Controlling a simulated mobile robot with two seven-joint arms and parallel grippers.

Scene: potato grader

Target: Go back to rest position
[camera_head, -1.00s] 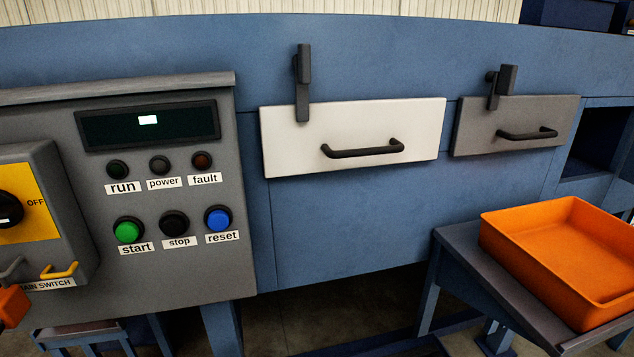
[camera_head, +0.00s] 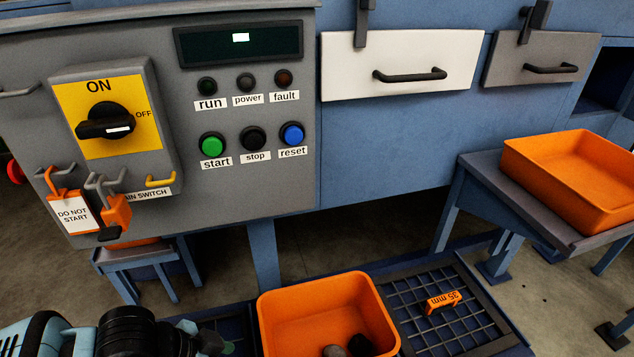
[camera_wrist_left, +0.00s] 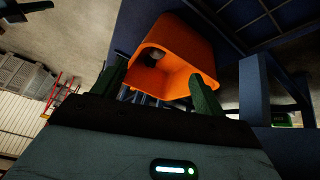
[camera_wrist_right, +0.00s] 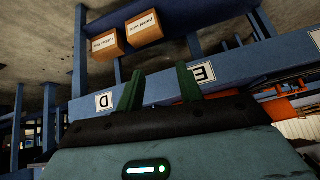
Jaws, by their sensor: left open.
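My left gripper (camera_head: 215,345) shows at the bottom left of the head view, beside the orange bin with dark lumps (camera_head: 280,318). In the left wrist view its fingers (camera_wrist_left: 158,88) are apart, with that orange bin (camera_wrist_left: 180,55) beyond them and nothing clearly held. My right gripper is outside the head view. In the right wrist view its fingers (camera_wrist_right: 160,88) are apart and empty, in front of a blue beam (camera_wrist_right: 230,75) with letter labels.
The grey control panel (camera_head: 255,190) has a yellow main switch plate (camera_head: 78,110), buttons and a hanging DO NOT START tag (camera_head: 73,216). An orange tray (camera_head: 560,175) stands on the right table. A 35 mm block (camera_head: 442,302) lies on a grid. Two cardboard boxes (camera_wrist_right: 144,28) sit beyond my right gripper.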

